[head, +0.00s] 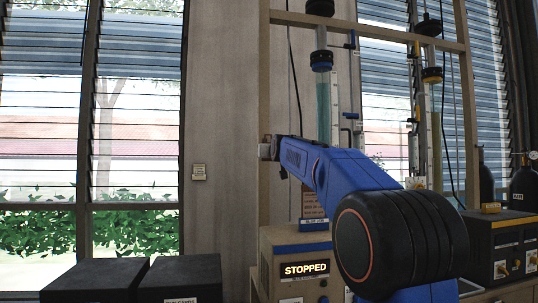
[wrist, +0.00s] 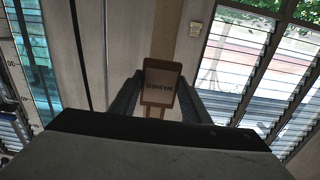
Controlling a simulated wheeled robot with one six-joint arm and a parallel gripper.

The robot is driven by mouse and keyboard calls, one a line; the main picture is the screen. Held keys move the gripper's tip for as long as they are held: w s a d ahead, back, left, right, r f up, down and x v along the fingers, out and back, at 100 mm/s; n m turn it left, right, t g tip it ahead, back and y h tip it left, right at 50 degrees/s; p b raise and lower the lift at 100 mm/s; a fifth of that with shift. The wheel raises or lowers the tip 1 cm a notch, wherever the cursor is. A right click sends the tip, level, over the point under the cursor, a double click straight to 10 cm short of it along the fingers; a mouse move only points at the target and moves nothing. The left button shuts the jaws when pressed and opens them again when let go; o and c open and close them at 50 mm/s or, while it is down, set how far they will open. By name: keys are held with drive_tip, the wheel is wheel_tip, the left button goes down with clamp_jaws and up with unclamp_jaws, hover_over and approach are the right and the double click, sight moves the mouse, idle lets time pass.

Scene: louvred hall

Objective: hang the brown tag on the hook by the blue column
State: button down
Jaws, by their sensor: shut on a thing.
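The brown tag (wrist: 160,78) is between my gripper's fingers (wrist: 158,98) in the wrist view. Its dark printed word appears upside down and looks like "WASHED". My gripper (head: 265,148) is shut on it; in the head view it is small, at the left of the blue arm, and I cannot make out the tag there. The blue column (head: 323,105) is a tall tube of teal liquid with a blue-ringed cap, standing right of my gripper and partly behind my arm. The gripper is apart from this hook.
A second column (head: 434,130) with a yellow ring stands to the right. A wooden frame (head: 266,70) surrounds both columns. Below is a box with a lit "STOPPED" display (head: 305,269). Black boxes (head: 105,280) stand at lower left. Open air lies left of the frame before the wall.

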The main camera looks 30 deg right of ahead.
drive_tip(key=shift+w, duration=0.1)
drive_tip(key=shift+x, duration=2.7)
drive_tip(key=shift+f, duration=0.65)
drive_tip(key=c, duration=0.9)
unclamp_jaws()
drive_tip(key=shift+v, duration=3.5)
drive_tip(key=v, duration=1.7)
drive_tip(key=shift+s, duration=0.2)
